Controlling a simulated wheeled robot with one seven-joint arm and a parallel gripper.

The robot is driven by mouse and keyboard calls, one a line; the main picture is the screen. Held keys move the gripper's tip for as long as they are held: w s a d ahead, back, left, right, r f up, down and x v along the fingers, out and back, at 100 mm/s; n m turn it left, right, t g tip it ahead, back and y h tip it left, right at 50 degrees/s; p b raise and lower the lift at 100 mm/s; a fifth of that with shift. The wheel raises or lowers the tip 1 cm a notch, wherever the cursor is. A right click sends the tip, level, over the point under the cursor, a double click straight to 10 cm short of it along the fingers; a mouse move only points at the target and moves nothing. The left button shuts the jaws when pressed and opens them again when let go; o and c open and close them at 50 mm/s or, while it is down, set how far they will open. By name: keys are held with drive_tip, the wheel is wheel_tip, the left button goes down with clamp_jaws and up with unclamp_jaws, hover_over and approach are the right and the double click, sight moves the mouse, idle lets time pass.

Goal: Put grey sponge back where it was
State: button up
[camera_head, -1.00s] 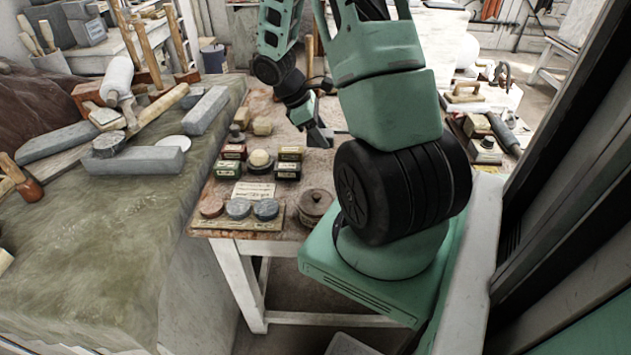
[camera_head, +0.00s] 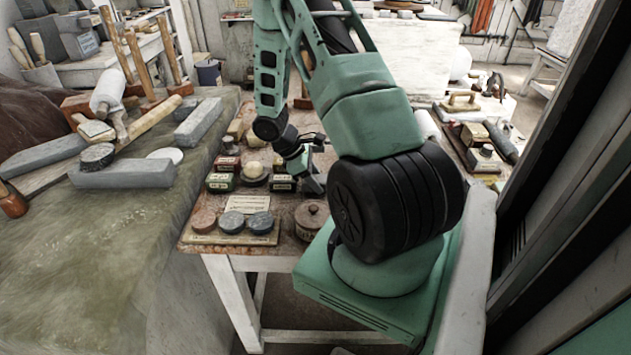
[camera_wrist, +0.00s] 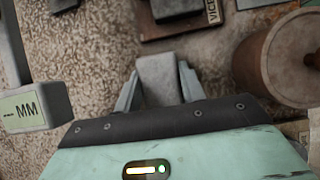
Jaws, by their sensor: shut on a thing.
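My gripper (camera_wrist: 157,90) is shut on a small grey block (camera_wrist: 159,76), which I take to be the grey sponge. In the wrist view the block sits between both fingers, over the speckled brown bench top. In the head view my gripper (camera_head: 312,186) is low over the bench, behind the lidded round pot (camera_head: 311,217) and right of the small boxes. The sponge cannot be clearly made out there. I cannot tell whether it touches the bench.
In the wrist view the round pot (camera_wrist: 283,62) is close on the right and a labelled block (camera_wrist: 22,110) is on the left. A dark-edged board (camera_wrist: 212,25) lies beyond the fingertips. A board (camera_head: 190,238) with three round cakes lies at the bench's front edge.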

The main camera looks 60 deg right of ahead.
drive_tip(key=shift+f, duration=0.55)
drive_tip(key=shift+f, duration=0.25)
drive_tip(key=o, duration=0.9)
drive_tip(key=shift+r, duration=0.1)
